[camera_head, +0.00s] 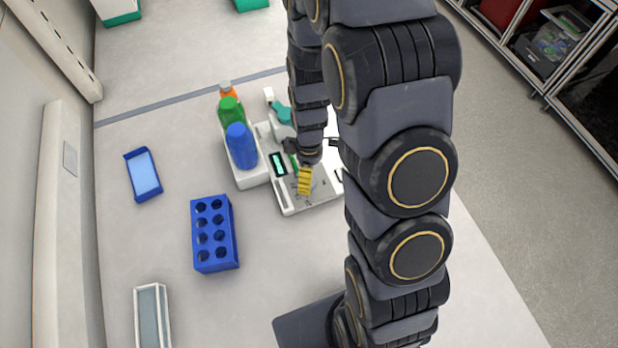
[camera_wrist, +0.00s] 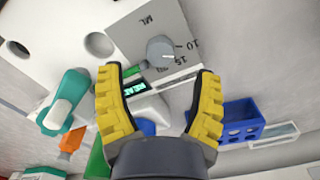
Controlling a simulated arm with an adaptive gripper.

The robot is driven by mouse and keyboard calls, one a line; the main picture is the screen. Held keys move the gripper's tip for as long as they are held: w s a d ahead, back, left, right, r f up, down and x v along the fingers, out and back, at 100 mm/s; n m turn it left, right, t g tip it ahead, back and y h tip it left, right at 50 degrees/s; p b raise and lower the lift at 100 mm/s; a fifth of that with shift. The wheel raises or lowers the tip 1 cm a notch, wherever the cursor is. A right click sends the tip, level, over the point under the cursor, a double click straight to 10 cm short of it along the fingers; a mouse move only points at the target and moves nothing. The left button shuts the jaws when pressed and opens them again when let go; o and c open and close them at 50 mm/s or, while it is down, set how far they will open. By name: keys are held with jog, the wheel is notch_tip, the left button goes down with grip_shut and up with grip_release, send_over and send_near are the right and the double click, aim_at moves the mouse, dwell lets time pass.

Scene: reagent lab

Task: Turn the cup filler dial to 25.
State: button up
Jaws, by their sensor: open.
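The cup filler is a white machine (camera_head: 310,202) on the table under my arm. In the wrist view its grey dial (camera_wrist: 160,49) sits on a grey plate (camera_wrist: 140,32) marked ML, with 10 and 15 readable beside the dial. Other numbers are cut off or hidden, and I cannot tell the exact setting. A lit display (camera_wrist: 134,88) and a green button (camera_wrist: 147,73) are beside the dial. My gripper (camera_wrist: 159,72) has yellow fingers spread wide and empty. The dial lies beyond and between the fingertips, apparently apart from both. In the head view my gripper (camera_head: 304,181) is over the filler.
A blue rack (camera_head: 214,236), blue tray (camera_head: 143,174) and grey tray (camera_head: 151,316) lie further left. Table between them is clear.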

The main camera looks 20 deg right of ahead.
jog(key=shift+f, duration=2.35)
jog(key=shift+c, duration=0.3)
jog(key=c, duration=1)
